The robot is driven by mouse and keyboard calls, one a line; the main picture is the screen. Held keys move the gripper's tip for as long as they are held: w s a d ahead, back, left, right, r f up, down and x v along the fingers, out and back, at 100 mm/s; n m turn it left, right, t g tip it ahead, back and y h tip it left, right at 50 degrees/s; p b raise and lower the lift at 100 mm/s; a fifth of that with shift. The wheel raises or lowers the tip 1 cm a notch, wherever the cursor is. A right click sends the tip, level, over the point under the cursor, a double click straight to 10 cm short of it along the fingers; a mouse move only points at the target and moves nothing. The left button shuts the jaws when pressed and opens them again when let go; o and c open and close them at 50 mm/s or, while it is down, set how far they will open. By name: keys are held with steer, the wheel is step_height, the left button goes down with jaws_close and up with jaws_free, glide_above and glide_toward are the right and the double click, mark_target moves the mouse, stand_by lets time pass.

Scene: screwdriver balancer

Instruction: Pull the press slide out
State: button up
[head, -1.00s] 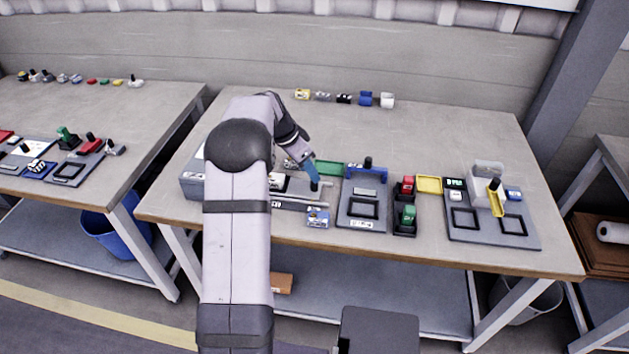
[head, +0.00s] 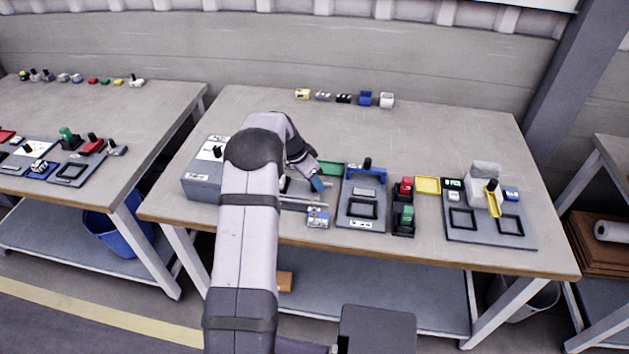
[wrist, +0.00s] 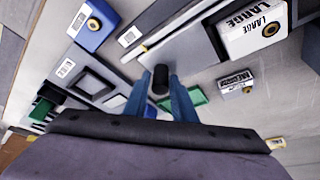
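The press (head: 203,187) is a grey box with a white label at the left of the workbench, partly behind my arm. Metal rails run right from it. The press slide shows in the wrist view as a flat grey plate (wrist: 190,55) with an upright black knob (wrist: 160,78). My gripper (head: 318,184) is low over the slide in the head view and hides the knob there. In the wrist view, the blue fingers of my gripper (wrist: 160,84) stand apart on either side of the knob, with narrow gaps showing. Firm contact is not visible.
A blue block (head: 318,219) lies just in front of the rails. A green tray (head: 330,168) is behind my fingers. A fixture plate with a blue frame (head: 367,173) stands close to the right. In the wrist view, a white LARGE block (wrist: 250,35) and MEDIUM block (wrist: 237,83) are nearby.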

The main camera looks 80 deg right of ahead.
jaws_close()
steer(key=shift+s+f+b, duration=0.15)
steer(key=shift+s+b, duration=0.35)
steer(key=shift+b, duration=0.15)
steer(key=shift+s, duration=0.25)
steer(key=shift+o, duration=2.4)
jaws_free()
steer(key=shift+s+r, duration=0.1)
steer(key=shift+r, duration=0.1)
steer(key=b+v, duration=0.2)
steer(key=v, duration=0.5)
steer(key=shift+r, duration=0.1)
